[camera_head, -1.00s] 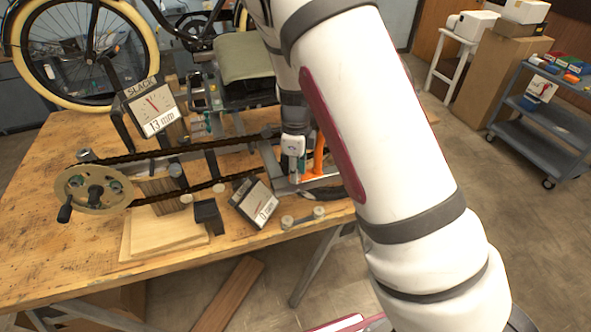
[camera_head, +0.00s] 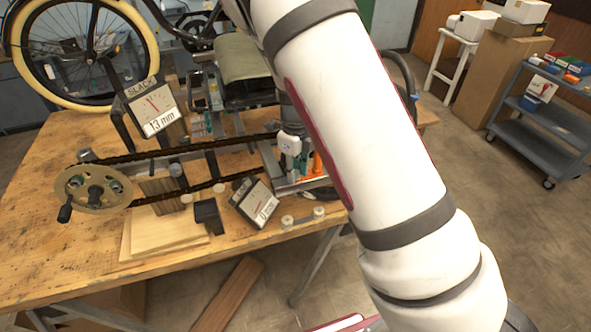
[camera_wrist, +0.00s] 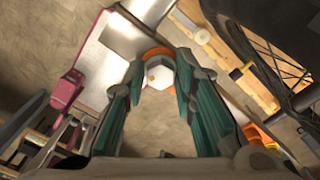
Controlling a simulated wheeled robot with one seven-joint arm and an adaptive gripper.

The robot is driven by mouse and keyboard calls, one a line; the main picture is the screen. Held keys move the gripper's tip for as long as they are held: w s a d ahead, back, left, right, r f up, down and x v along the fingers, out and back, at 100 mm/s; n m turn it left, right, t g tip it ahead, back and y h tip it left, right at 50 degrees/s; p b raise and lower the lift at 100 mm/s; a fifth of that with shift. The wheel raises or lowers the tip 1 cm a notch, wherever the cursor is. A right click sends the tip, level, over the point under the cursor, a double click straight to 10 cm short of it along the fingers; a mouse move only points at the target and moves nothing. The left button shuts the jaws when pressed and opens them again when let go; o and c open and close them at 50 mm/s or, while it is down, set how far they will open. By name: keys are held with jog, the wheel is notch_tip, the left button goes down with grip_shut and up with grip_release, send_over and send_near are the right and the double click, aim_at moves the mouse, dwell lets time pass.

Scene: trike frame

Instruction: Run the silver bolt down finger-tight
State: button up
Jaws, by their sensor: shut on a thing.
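A silver hex bolt head (camera_wrist: 157,77) shows in the wrist view between my fingertips, with an orange ring around its far side. My gripper (camera_wrist: 160,70) has its two teal-padded fingers closed on the bolt's sides. In the head view my gripper (camera_head: 291,164) points down at the right end of the chain rig, beside an orange part (camera_head: 317,166). The bolt is hidden there behind my gripper and arm. How far the bolt is threaded in cannot be seen.
The chain (camera_head: 165,153) runs from a crank wheel (camera_head: 93,193) to the rig. A "13 mm" SLACK gauge (camera_head: 152,108) and a second dial gauge (camera_head: 254,203) stand close by. The wooden table's (camera_head: 40,250) front left is clear.

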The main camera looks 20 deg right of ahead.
jog(key=shift+m, duration=0.9)
jog(key=o, duration=0.6)
jog(key=shift+o, duration=0.2)
jog(key=shift+n, duration=0.9)
jog(key=shift+n, duration=0.8)
